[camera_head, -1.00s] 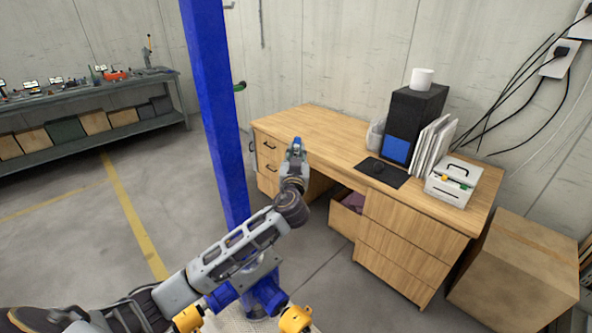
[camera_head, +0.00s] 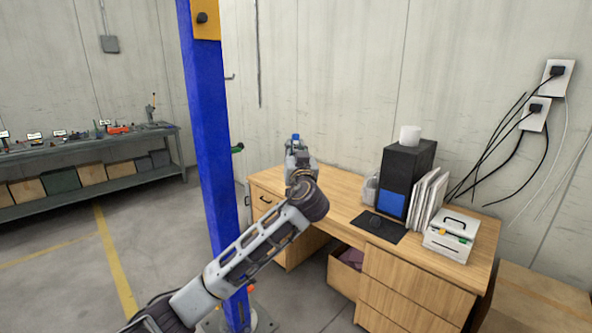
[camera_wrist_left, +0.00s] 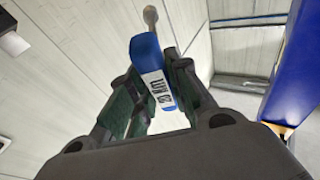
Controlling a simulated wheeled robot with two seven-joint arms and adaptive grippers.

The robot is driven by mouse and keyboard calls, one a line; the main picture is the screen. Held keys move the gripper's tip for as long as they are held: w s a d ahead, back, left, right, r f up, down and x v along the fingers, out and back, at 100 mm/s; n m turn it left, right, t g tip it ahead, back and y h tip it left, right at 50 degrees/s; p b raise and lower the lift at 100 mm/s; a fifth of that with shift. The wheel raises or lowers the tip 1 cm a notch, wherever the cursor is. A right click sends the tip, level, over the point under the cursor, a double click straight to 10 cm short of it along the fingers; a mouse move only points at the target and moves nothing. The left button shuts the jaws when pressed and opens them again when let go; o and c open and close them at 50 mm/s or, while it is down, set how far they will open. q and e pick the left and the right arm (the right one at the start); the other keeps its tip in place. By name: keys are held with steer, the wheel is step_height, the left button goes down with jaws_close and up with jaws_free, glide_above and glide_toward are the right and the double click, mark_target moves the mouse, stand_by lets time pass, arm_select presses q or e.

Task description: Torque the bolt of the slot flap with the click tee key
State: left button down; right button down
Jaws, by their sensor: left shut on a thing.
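My left gripper (camera_head: 297,145) is in the middle of the head view, raised in front of the desk's far left end and right of the blue post. It is shut on a blue tool with a white printed label; the tool, apparently the click tee key (camera_wrist_left: 146,50), shows between the fingers in the left wrist view. A rounded metallic end (camera_wrist_left: 151,17) shows beyond its blue part. In the head view only a small blue tip (camera_head: 296,137) shows above the fingers. I cannot make out the slot flap or its bolt. My right gripper is not in view.
The blue post (camera_head: 208,130) stands close left of my forearm, with a yellow plate (camera_head: 206,22) at its top. A wooden desk (camera_head: 335,195) carries a black computer tower (camera_head: 407,170) and a white box (camera_head: 451,236). A grey workbench (camera_head: 90,152) is at far left.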

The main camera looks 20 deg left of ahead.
arm_select(q)
steer(key=s+r+n+g+y, duration=0.2)
steer(key=s+r, duration=0.4)
steer(key=r, duration=0.8)
steer(key=s+r+n+g+y+p, duration=0.1)
steer(key=s+r, duration=0.5)
steer(key=r, duration=0.9)
steer(key=s+d+r+n+g+y+p, duration=0.1)
steer(key=s+r+n+g+y, duration=0.3)
steer(key=r, duration=1.1)
steer(key=s+g+y, duration=0.1)
steer(key=s+y, duration=0.2)
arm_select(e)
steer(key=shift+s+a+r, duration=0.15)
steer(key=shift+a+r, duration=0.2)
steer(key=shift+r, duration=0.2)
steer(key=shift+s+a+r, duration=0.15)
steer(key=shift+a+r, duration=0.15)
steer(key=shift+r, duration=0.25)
arm_select(q)
steer(key=shift+r, duration=0.1)
